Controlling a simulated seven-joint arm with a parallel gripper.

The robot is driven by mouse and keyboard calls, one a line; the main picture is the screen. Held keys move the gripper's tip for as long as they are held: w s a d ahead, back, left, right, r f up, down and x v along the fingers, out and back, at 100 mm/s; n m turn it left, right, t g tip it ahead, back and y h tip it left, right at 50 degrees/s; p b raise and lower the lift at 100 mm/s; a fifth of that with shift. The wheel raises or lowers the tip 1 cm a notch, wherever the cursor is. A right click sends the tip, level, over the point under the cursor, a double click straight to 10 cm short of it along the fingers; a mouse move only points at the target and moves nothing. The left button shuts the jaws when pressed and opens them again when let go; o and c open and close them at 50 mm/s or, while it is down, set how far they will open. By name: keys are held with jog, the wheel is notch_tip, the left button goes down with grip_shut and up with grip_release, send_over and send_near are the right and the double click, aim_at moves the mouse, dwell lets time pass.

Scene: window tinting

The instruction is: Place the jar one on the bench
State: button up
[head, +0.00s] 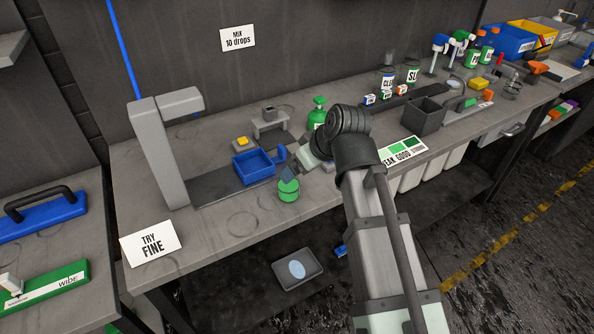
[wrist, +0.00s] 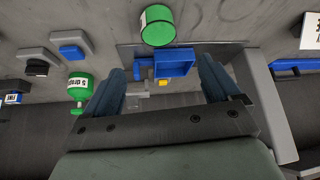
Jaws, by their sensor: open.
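A green jar (head: 288,190) with a pale label stands on the grey bench (head: 225,222), close to its front edge. I take it as jar one, though its label is too small to read. It also shows at the top of the wrist view (wrist: 157,26), beyond my fingertips. My gripper (head: 287,165) is open, with its blue fingers just behind and above the jar in the head view. In the wrist view my gripper (wrist: 168,72) has nothing held between its spread fingers. The jar stands apart from them there.
A blue tray (head: 252,168) sits just left of my gripper. A green pump bottle (head: 318,113) and a small grey stand (head: 270,124) are behind. A grey post (head: 165,150) rises at left. The bench front left, near the TRY FINE card (head: 151,243), is mostly clear.

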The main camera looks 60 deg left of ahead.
jog(key=shift+v, duration=0.9)
jog(key=w+d+f+m+h, duration=0.1)
jog(key=w+d+f+m, duration=0.1)
jog(key=w+d+f, duration=0.4)
jog(key=w+d+f+m+h, duration=0.1)
jog(key=w+d+f+m, duration=0.15)
jog(key=w+f, duration=0.4)
jog(key=w+d+f+m+h, duration=0.1)
jog(key=w+d+f, duration=0.3)
jog(key=f, duration=0.5)
jog(key=w+d+f+m+h, duration=0.1)
jog(key=w+d+f+m, duration=0.15)
jog(key=d+f, duration=0.6)
jog(key=w+d+f+m+h, duration=0.1)
jog(key=w+d+f+m, duration=0.15)
jog(key=d+f, duration=0.65)
jog(key=s+d+f+m+g+h, duration=0.1)
jog(key=s+d+f+m, duration=0.15)
jog(key=d+f, duration=0.65)
jog(key=s+d+f+m+g+h, duration=0.1)
jog(key=s+d+f+m, duration=0.3)
jog(key=d, duration=0.9)
jog(key=s+d+f+m+g, duration=0.1)
jog(key=s+d+f, duration=0.3)
jog(key=s+d, duration=0.3)
jog(key=s+d+f+m+g, duration=0.2)
jog(key=s+d+f, duration=0.3)
jog(key=s+d, duration=0.2)
jog(key=shift+s+m+y, duration=0.3)
jog(key=shift+s, duration=0.65)
